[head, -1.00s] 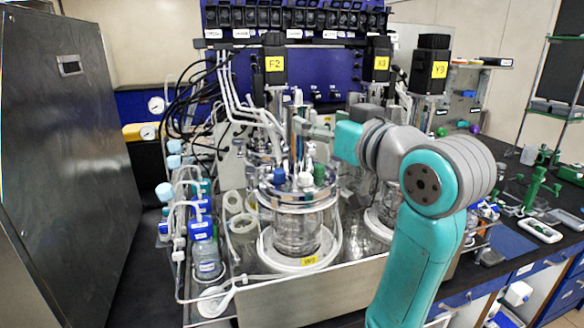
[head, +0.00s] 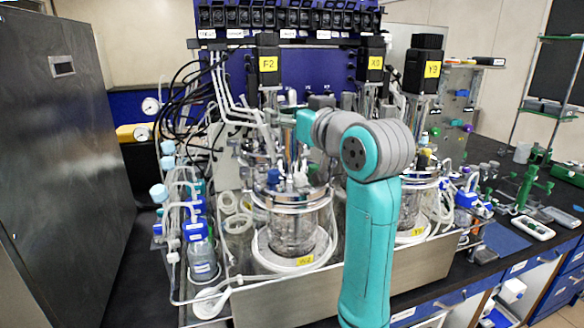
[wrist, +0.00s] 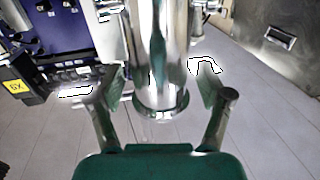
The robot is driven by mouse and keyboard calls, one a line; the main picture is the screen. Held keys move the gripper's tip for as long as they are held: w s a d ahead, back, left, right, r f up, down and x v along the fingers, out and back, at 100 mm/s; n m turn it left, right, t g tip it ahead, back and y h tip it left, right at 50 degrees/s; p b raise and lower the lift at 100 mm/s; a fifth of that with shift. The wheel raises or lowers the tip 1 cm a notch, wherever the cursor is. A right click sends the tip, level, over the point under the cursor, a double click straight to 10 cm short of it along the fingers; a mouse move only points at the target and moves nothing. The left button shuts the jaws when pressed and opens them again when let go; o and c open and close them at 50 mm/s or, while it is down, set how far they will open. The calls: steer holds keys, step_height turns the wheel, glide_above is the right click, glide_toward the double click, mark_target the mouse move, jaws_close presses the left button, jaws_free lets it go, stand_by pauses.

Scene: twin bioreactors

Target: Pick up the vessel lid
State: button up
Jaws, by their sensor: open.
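The vessel lid (head: 299,198) is the shiny metal head plate on top of the left glass vessel (head: 292,232), crowded with ports, caps and tubes. A polished upright metal cylinder (wrist: 155,45) stands between my fingers in the wrist view. It appears to be the one rising above the lid; whether it belongs to the lid I cannot tell. My gripper (wrist: 160,84) is open, one finger on each side of the cylinder, with gaps showing. In the head view my gripper is small and hard to make out among the metal parts above the left vessel.
A second vessel (head: 409,208) stands to the right, behind my arm. Motors (head: 268,66) hang above, with tubes at the left. Bottles (head: 202,255) line the left side. A metal tray wall (head: 270,305) runs along the front. A dark cabinet (head: 55,150) stands far left.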

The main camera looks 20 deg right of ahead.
jaws_close()
steer(key=shift+s+r, duration=0.1)
steer(key=shift+r, duration=0.05)
steer(key=shift+r, duration=0.15)
